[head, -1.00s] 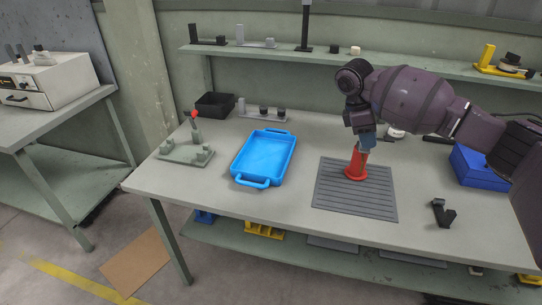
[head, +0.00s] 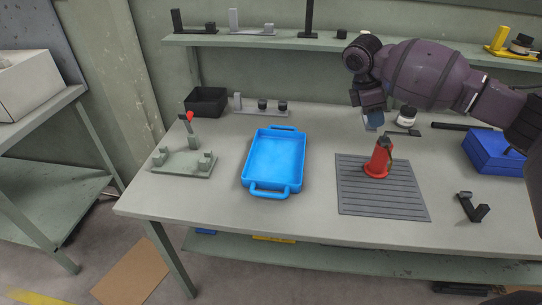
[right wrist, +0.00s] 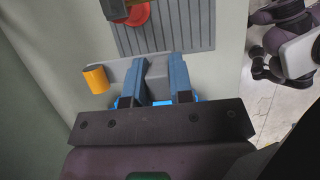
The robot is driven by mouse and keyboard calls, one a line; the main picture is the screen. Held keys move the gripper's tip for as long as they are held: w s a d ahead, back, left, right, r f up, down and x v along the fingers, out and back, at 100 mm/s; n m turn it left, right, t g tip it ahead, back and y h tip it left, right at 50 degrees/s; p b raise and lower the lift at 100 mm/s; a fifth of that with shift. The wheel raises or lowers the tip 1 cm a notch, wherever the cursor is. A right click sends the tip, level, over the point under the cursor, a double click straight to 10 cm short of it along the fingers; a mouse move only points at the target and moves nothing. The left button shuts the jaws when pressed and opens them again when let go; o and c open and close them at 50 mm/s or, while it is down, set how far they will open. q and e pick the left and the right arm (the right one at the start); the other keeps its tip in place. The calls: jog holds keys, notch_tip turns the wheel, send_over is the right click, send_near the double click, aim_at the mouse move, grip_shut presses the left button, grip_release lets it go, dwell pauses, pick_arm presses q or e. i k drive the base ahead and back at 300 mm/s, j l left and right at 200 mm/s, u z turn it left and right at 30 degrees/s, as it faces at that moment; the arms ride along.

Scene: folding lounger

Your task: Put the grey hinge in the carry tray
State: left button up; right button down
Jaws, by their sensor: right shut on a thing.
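My right gripper (head: 372,120) hangs over the table behind the ribbed mat, apart from the red part. In the right wrist view the right gripper (right wrist: 161,82) is shut on a grey block, which I take to be the grey hinge (right wrist: 157,72). A flat grey bar reaches left from it toward an orange cylinder; I cannot tell if they are joined. In the head view the hinge is hidden by the gripper. The blue carry tray (head: 302,169) lies left of the mat, its inside empty. My left gripper is not in view.
A red part (head: 378,160) stands on the grey mat (head: 360,200). A green fixture (head: 183,168) is left of the tray and a black bin (head: 207,100) behind it. A blue box (head: 492,152) and black bracket (head: 470,207) are on the right. Bare tabletop separates tray and mat.

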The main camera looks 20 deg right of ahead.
aim_at(279, 147)
jog(key=i+j+z, duration=0.1)
jog(key=i+j, duration=0.15)
jog(key=i+j+z, duration=0.1)
jog(key=j, duration=0.3)
jog(key=i+j+z, duration=0.1)
jog(key=i+j, duration=0.25)
jog(key=i+j+z, duration=0.1)
jog(key=j, duration=0.25)
jog(key=i, duration=0.1)
